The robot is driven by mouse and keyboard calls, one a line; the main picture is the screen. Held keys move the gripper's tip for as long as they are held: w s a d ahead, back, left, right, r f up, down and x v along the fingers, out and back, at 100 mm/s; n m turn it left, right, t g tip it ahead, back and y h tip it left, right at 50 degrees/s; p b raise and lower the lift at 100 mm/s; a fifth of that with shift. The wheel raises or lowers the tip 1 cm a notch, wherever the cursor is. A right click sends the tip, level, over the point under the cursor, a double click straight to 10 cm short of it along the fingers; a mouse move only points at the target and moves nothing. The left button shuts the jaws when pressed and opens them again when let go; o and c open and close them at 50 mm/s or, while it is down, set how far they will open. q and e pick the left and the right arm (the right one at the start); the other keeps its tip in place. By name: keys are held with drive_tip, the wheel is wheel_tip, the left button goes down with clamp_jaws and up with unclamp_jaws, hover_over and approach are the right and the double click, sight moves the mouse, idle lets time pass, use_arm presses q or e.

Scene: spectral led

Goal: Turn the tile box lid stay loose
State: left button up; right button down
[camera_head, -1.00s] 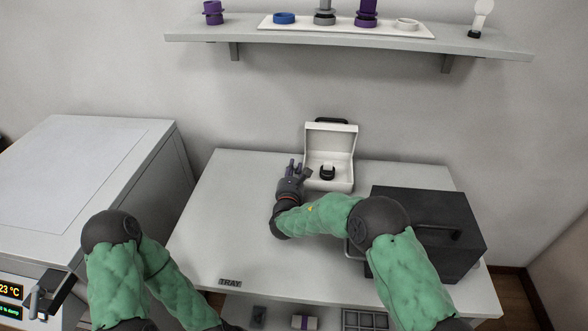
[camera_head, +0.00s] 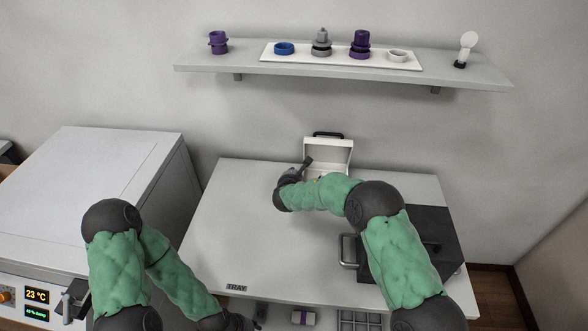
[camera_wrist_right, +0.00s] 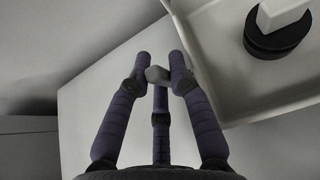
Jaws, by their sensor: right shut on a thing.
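The white tile box (camera_head: 341,155) stands open at the back of the table, its lid raised against the wall side. My right gripper (camera_head: 303,170) is at the box's left side. In the right wrist view my right gripper (camera_wrist_right: 160,66) has its dark fingers closed around a small grey knob (camera_wrist_right: 157,75), beside the box wall (camera_wrist_right: 215,75). I take this knob to be the lid stay's; the rest of the stay is hidden. A black round piece with a white block (camera_wrist_right: 277,35) sits inside the box.
A dark case (camera_head: 425,225) with a handle stands on the right of the table (camera_head: 250,225). A shelf (camera_head: 350,78) with rings and fittings hangs above. A white machine (camera_head: 90,190) stands left. The table's left and middle are clear.

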drive_tip(key=shift+w+r+g+p, duration=0.1)
drive_tip(key=shift+w+g+p, duration=0.35)
drive_tip(key=shift+p, duration=1)
drive_tip(key=shift+s, duration=0.15)
drive_tip(key=c, duration=1.1)
unclamp_jaws()
drive_tip(key=shift+s+g, duration=0.1)
drive_tip(key=shift+g, duration=0.15)
drive_tip(key=v, duration=1.1)
drive_tip(key=shift+s+r, duration=0.2)
drive_tip(key=shift+s, duration=0.2)
